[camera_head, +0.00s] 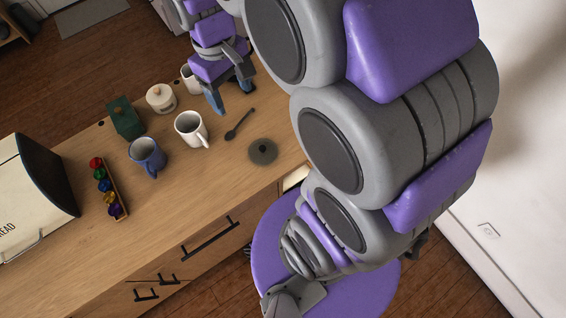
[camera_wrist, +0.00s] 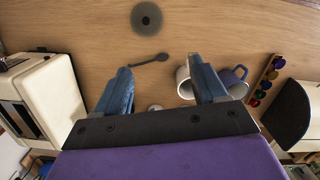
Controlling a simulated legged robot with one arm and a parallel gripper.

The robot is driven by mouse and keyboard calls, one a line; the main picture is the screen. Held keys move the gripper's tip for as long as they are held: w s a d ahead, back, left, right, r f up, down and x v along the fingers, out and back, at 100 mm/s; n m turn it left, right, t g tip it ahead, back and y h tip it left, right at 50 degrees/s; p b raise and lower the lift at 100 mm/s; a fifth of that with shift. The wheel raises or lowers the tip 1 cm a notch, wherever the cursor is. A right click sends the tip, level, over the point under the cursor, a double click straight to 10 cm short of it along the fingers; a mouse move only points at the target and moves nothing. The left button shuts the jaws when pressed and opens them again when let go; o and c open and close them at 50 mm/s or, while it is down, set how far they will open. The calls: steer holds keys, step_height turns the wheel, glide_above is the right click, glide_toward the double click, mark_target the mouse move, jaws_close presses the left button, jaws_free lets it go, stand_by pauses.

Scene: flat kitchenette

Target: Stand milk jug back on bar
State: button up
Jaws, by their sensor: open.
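My gripper (camera_head: 229,97) is open above the bar (camera_head: 217,190), pointing down, with nothing seen held between its blue fingers. It also shows in the wrist view (camera_wrist: 160,82). A pale vessel (camera_head: 188,78), possibly the milk jug, stands just left of the gripper in the head view, partly hidden by it. In the wrist view, a small pale thing (camera_wrist: 155,107) shows between the fingers at the palm's edge, mostly hidden. I cannot tell whether it is the jug. No jug is clearly recognisable.
A dark spoon (camera_head: 239,124) and round grey disc (camera_head: 263,152) lie right. A bread bin (camera_head: 35,190) stands left.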

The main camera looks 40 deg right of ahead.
steer(key=s+f+m, duration=0.3)
steer(key=s, duration=1.6)
steer(key=shift+a+g, duration=0.2)
steer(key=shift+g, duration=0.1)
steer(key=shift+w, duration=0.1)
